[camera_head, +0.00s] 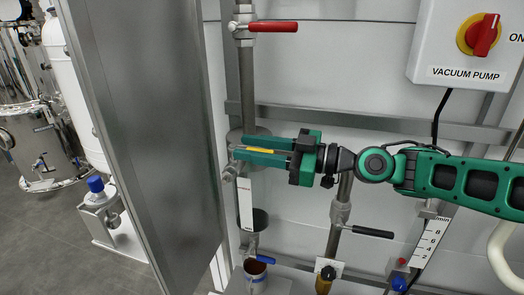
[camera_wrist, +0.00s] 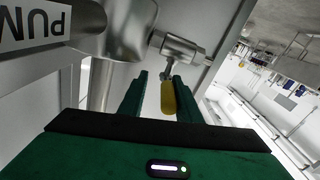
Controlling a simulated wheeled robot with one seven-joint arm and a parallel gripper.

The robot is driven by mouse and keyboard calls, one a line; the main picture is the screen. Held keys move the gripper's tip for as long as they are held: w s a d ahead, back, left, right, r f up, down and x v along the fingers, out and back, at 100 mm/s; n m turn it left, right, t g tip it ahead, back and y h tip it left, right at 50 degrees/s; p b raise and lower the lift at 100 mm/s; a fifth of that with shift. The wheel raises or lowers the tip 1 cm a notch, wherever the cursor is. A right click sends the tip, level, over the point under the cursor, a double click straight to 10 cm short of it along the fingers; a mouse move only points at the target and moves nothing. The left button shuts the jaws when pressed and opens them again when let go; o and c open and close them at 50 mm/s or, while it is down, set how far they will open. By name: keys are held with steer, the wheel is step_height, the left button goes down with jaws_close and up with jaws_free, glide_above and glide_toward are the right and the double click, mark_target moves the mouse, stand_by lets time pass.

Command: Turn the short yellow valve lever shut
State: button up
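The short yellow valve lever (camera_head: 261,150) lies nearly level in the head view, between the two green fingers of my gripper (camera_head: 238,148). In the wrist view the yellow lever (camera_wrist: 168,97) points back toward my palm from a small metal valve (camera_wrist: 178,50). My gripper's fingers (camera_wrist: 158,80) stand open on either side of it. The lever is close to the right finger, with a clear gap to the left one. I cannot tell whether it touches the right finger. In the head view my fingers hide part of the lever and valve.
A red lever (camera_head: 272,27) sits on the pipe above, a black lever (camera_head: 367,231) at lower right and a blue lever (camera_head: 265,259) below. A tall steel panel (camera_head: 155,120) stands just left of my fingertips. The vacuum pump box (camera_head: 430,45) hangs upper right.

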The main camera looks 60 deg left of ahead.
steer(key=shift+s+d+f+g, duration=0.1)
steer(key=shift+s+g, duration=0.2)
steer(key=shift+s, duration=0.7)
steer(key=shift+f, duration=0.1)
steer(key=shift+w+d, duration=0.1)
steer(key=shift+w, duration=0.15)
steer(key=v, duration=1.1)
steer(key=shift+w+r, duration=0.3)
steer(key=shift+w, duration=0.25)
